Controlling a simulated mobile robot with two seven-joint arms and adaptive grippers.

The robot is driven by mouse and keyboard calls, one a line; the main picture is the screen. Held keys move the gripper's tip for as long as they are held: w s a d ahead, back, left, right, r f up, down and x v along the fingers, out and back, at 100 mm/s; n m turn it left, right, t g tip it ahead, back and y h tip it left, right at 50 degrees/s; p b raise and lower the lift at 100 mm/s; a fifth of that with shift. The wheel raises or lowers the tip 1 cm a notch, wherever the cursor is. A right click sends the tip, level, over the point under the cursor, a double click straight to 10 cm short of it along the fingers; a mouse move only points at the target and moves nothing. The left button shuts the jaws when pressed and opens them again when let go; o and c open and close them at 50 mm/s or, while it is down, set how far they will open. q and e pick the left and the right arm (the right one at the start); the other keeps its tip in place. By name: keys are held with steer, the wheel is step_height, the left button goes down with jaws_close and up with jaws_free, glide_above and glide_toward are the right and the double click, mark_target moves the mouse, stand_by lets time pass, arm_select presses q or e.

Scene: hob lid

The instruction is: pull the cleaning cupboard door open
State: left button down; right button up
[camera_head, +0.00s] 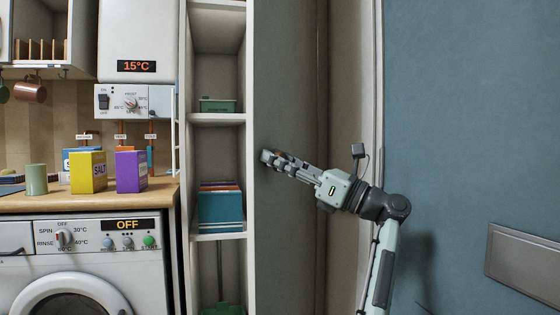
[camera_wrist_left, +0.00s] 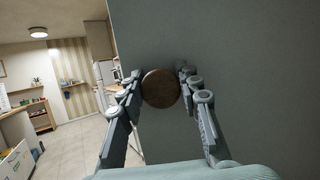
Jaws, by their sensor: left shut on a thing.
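My left gripper (camera_head: 272,158) is shut on a round brown knob in front of a grey-green panel (camera_head: 288,80), which looks like the cupboard door. In the left wrist view the knob (camera_wrist_left: 160,88) sits between the two fingers, on the plain grey door face (camera_wrist_left: 250,60). The fingers hide the knob in the head view. The tall white cupboard (camera_head: 249,60) shows its shelves just left of the panel, so the door looks at least partly open. I cannot tell how far. My right gripper is not in view.
The shelves hold a green tub (camera_head: 218,105) and a teal box (camera_head: 220,211). A washing machine (camera_head: 90,265) stands at the left below a wooden counter (camera_head: 150,196). A blue door (camera_head: 470,120) is at the right. Open floor (camera_wrist_left: 80,150) shows in the left wrist view.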

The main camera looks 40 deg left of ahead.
mark_target(265, 103)
arm_select(q)
steer(key=c, duration=1)
jaws_free()
steer(key=shift+c, duration=0.2)
steer(key=shift+r, duration=0.1)
step_height(265, 103, up, 10)
steer(key=shift+f, duration=0.1)
steer(key=shift+c, duration=0.5)
